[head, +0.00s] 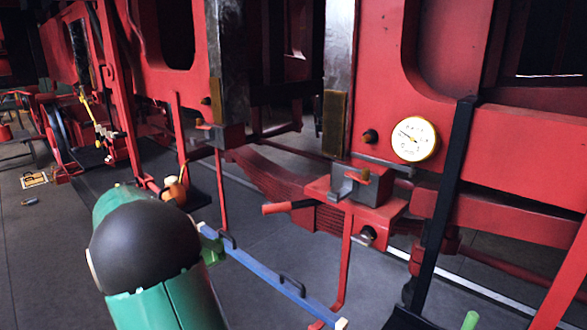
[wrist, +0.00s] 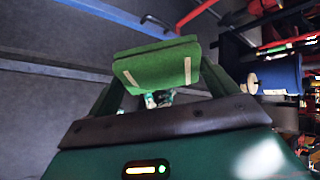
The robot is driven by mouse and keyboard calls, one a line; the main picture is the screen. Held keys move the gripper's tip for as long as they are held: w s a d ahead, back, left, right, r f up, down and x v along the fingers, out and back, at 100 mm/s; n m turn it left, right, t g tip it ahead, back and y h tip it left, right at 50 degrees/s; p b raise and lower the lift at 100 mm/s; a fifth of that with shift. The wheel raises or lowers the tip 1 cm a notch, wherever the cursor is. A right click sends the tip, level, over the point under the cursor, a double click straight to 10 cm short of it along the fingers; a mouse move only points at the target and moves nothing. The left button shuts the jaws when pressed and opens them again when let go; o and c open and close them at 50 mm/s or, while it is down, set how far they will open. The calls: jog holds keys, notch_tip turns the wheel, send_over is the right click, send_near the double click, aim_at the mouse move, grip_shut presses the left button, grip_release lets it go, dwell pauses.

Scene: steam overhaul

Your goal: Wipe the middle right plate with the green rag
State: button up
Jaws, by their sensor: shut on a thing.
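In the wrist view, my gripper (wrist: 160,80) is shut on the green rag (wrist: 150,64), a thick folded green pad with pale strips on its near edge. The rag is held clear of the floor. In the head view my arm's large dark joint hides most of the gripper and the rag. Two upright grey metal plates show on the red locomotive frame, one left of centre (head: 227,60) and one right of centre (head: 338,60). Each has a brass-coloured piece at its lower end. I cannot tell which is the middle right plate. The rag touches neither.
A white round gauge (head: 414,138) sits on the red frame at right. A grey vise-like block (head: 352,184) with a red handle juts out below the right plate. A blue rail (head: 270,277) crosses low over the grey floor. A black post (head: 447,190) stands at right.

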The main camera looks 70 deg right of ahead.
jog(key=s+d+r+g+h, duration=0.15)
jog(key=s+d+r, duration=0.35)
jog(key=s+r, duration=0.6)
jog(key=s+d+r+g+h, duration=0.1)
jog(key=s+d+r+h, duration=0.25)
jog(key=s+r, duration=0.85)
jog(key=s+d, duration=0.1)
jog(key=d, duration=0.5)
jog(key=shift+s+f, duration=0.25)
jog(key=shift+s, duration=0.15)
jog(key=shift+s+d+t, duration=0.25)
jog(key=shift+s+d, duration=0.1)
jog(key=shift+d, duration=0.5)
jog(key=shift+r, duration=0.1)
jog(key=shift+d+r, duration=0.1)
jog(key=shift+r, duration=7.55)
jog(key=shift+f, duration=0.1)
notch_tip(320, 180, down, 15)
jog(key=shift+f, duration=0.2)
